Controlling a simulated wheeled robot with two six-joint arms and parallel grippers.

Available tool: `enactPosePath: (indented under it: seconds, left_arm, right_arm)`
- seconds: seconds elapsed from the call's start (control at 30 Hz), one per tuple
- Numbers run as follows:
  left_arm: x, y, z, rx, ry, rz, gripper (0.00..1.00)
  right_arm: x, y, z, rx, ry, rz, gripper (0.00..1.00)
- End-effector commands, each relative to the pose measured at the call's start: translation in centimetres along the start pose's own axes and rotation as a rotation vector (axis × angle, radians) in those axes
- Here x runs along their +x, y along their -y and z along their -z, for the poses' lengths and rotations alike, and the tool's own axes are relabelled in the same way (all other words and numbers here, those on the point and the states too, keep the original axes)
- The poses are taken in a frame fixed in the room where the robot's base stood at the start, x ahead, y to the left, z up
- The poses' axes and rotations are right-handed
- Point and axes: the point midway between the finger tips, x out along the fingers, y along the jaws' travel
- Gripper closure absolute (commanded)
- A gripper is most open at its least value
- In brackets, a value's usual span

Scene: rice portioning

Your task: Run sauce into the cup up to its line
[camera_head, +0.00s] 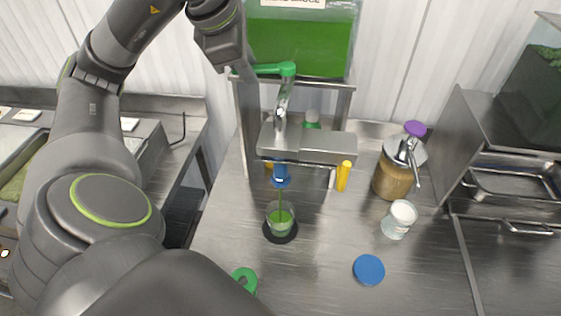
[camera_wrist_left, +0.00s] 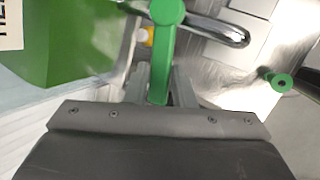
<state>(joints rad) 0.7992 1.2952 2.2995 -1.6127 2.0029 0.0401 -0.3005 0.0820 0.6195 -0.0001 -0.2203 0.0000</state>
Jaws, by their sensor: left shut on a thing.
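A clear cup (camera_head: 281,228) stands on a dark round pad (camera_head: 267,238) below the tap (camera_head: 281,103). A thin green stream falls from the blue nozzle (camera_head: 281,177) into it, and green sauce lies inside. I cannot make out the cup's line. The tap's green lever (camera_head: 272,69) points left under the tank of green sauce (camera_head: 300,40). My left gripper (camera_head: 243,71) is shut on the lever's end. In the left wrist view the green lever (camera_wrist_left: 166,50) runs down between my fingers (camera_wrist_left: 160,88). My right gripper is not in view.
A pump jar (camera_head: 393,178) with a purple top, a white-topped glass (camera_head: 398,220), a blue lid (camera_head: 369,270) and a yellow bottle (camera_head: 343,177) stand right of the cup. A green ring-shaped thing (camera_head: 244,277) is at the front left. Bare steel counter lies between.

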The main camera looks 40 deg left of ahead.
Motion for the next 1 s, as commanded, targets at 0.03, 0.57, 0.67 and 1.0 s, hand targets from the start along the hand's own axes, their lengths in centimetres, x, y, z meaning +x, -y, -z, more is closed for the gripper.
enactPosePath:
  seconds: [0.03,0.57,0.67,1.0]
  left_arm:
    - [-0.2,-0.1,-0.1,-0.010,0.000,-0.007,0.90]
    - [0.5,-0.5,0.1,0.066,0.033,0.015,0.91]
    - [0.6,-0.8,0.1,0.116,0.055,0.031,0.91]
    - [0.6,-1.5,-0.1,0.216,0.098,0.062,0.91]
  right_arm:
    - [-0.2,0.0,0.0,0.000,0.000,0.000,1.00]
    - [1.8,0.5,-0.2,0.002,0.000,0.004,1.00]
    - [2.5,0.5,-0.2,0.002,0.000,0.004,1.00]
    - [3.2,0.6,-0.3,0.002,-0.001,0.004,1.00]
